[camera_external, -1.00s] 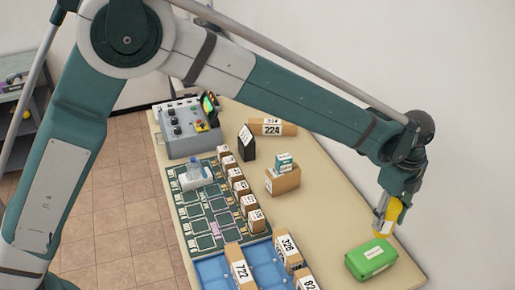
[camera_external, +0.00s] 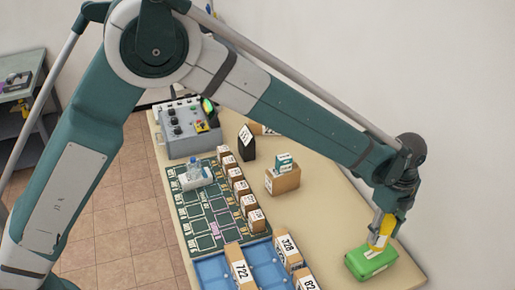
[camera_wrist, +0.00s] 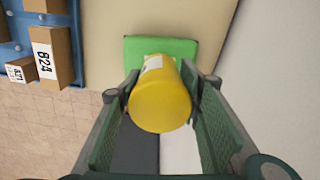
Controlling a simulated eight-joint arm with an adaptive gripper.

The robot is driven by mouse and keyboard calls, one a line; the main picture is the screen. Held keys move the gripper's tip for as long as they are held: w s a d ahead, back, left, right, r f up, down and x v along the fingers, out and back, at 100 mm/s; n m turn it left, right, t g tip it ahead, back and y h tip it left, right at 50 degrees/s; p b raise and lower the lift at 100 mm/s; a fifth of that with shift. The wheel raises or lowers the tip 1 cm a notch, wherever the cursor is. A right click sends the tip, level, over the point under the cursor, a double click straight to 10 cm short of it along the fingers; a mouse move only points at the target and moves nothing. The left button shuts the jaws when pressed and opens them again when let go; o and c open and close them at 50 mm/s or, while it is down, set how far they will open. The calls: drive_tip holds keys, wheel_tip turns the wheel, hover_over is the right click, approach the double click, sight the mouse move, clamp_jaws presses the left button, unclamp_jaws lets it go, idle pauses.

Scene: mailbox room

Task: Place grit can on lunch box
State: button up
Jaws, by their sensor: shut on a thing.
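The grit can is a yellow cylinder with a white label (camera_wrist: 160,104), also visible in the external view (camera_external: 386,226). My gripper (camera_external: 380,232) is shut on it, with one finger on each side in the wrist view (camera_wrist: 160,95). The lunch box is a green box with a pale label (camera_external: 370,262) at the table's right end. In the wrist view the lunch box (camera_wrist: 135,50) is partly hidden behind the can. The can is upright or slightly tilted over the lunch box, its lower end at the box's top. I cannot tell whether they touch.
A blue tray (camera_external: 213,271) with numbered cartons stands left of the lunch box. A cardboard box (camera_external: 284,181) with a small teal box sits mid-table. A grey control box (camera_external: 188,138) is at the far end. The wall runs close along the right.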

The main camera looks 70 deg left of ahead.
sight(386, 219)
drive_tip(key=shift+f, duration=1.85)
drive_tip(key=shift+f, duration=0.1)
drive_tip(key=o, duration=1.1)
drive_tip(key=shift+o, duration=0.2)
drive_tip(key=shift+r, duration=6.1)
